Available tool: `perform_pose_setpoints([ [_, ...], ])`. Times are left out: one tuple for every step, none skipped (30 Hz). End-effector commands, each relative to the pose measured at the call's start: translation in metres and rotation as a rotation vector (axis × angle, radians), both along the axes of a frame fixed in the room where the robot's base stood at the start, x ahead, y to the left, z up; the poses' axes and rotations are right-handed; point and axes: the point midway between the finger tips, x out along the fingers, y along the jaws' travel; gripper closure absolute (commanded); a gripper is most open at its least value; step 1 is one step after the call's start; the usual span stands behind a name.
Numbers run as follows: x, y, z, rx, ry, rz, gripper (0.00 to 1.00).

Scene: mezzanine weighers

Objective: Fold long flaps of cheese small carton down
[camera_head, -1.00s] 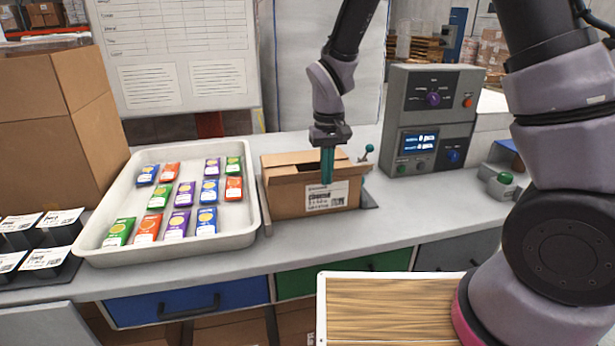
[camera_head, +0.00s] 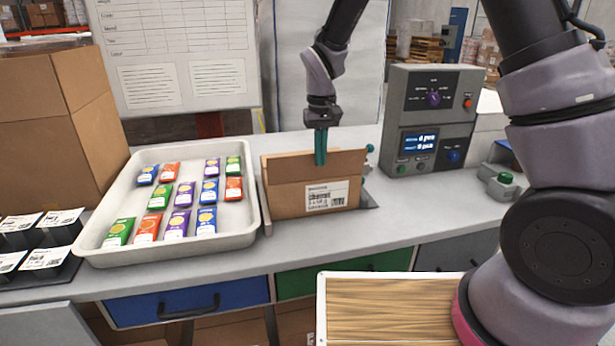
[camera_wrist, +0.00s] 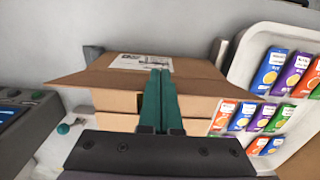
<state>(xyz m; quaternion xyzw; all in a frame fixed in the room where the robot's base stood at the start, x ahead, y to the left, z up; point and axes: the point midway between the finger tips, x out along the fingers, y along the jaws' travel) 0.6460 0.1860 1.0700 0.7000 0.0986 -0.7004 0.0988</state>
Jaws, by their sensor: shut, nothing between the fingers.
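The brown small carton (camera_head: 310,200), with a white label on its near side, sits on the counter between the tray and the grey weigher. Its near long flap (camera_head: 295,167) stands up in the head view and hides the top opening and the far flap. My gripper (camera_head: 320,148) is above the carton, its teal fingers pointing down, together and empty. The fingertips meet the flap's upper edge in the picture; I cannot tell if they touch. In the wrist view the shut fingers (camera_wrist: 160,100) reach over the carton (camera_wrist: 190,72), with a wide flap spread beneath them.
A white tray (camera_head: 252,205) with rows of small coloured packs stands left of the carton. The grey weigher (camera_head: 430,110) stands to its right, with a teal-knobbed lever close by. A large brown box (camera_head: 50,130) is at the far left. Counter in front of the carton is clear.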

Motion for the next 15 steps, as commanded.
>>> perform_pose_setpoints([
  [0.0,0.0,0.0,0.0,0.0,0.0,1.0],
  [0.0,0.0,0.0,0.0,0.0,0.0,1.0],
  [0.0,0.0,0.0,0.0,0.0,0.0,1.0],
  [0.001,0.0,0.0,0.0,0.0,0.0,1.0],
  [0.003,0.001,0.0,0.0,0.0,0.0,1.0],
  [0.006,0.002,0.001,0.0,-0.001,0.0,1.0],
  [0.009,0.002,0.001,0.001,-0.002,0.0,1.0],
  [0.012,0.003,0.002,0.001,-0.002,0.0,1.0],
  [0.016,0.005,0.003,0.001,-0.001,0.0,1.0],
  [0.019,0.006,0.003,0.002,-0.002,-0.001,1.0],
  [0.022,0.007,0.004,0.002,-0.002,-0.001,1.0],
  [0.026,0.008,0.004,0.002,-0.002,-0.001,1.0],
  [0.029,0.009,0.005,0.001,-0.001,-0.001,1.0],
  [0.031,0.009,0.005,0.001,-0.001,-0.001,1.0],
  [0.035,0.01,0.006,0.001,-0.001,-0.001,1.0],
])
